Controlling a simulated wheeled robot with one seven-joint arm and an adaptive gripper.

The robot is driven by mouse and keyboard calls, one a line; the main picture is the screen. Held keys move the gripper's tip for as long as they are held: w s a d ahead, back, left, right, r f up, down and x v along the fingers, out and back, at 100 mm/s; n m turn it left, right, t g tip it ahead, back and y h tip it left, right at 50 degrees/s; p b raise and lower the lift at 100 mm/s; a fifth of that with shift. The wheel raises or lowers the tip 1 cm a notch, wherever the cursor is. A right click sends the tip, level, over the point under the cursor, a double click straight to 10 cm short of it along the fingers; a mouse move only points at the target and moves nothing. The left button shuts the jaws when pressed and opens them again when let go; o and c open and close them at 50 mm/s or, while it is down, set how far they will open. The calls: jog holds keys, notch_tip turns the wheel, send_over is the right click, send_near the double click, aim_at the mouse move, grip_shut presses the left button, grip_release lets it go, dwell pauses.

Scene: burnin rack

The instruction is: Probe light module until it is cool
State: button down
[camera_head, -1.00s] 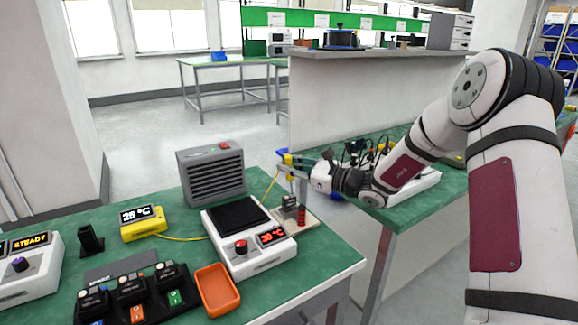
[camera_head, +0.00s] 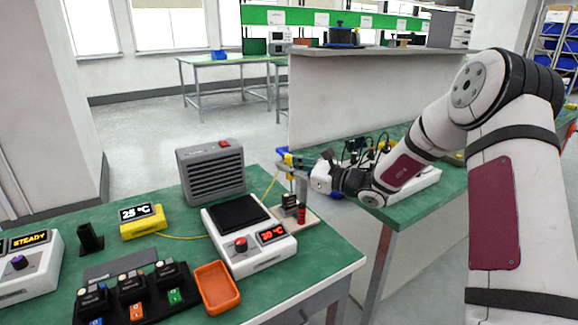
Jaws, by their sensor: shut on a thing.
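My gripper (camera_head: 290,166) is shut on a small yellow probe (camera_head: 287,160) above the right end of the near bench. A thin yellow cable (camera_head: 185,237) runs from the yellow temperature meter (camera_head: 143,221), which seems to read 25 °C, and rises to the gripper. Below the gripper a small dark block (camera_head: 290,200) sits on a pale board (camera_head: 303,222) with red parts (camera_head: 301,215). I cannot tell whether the probe's tip touches the block, or which module is the light one. A black rack (camera_head: 138,299) holds three dark modules with blue, orange and green tags.
A white heater (camera_head: 262,258) with a dark plate and a red 30 °C display stands beside the board. A grey vented box (camera_head: 211,171) is behind it. An orange tray (camera_head: 217,289) lies in front. A white unit at far left (camera_head: 28,262) shows STEADY.

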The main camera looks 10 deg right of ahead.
jog(key=shift+r+p, duration=2.25)
jog(key=shift+r, duration=1.2)
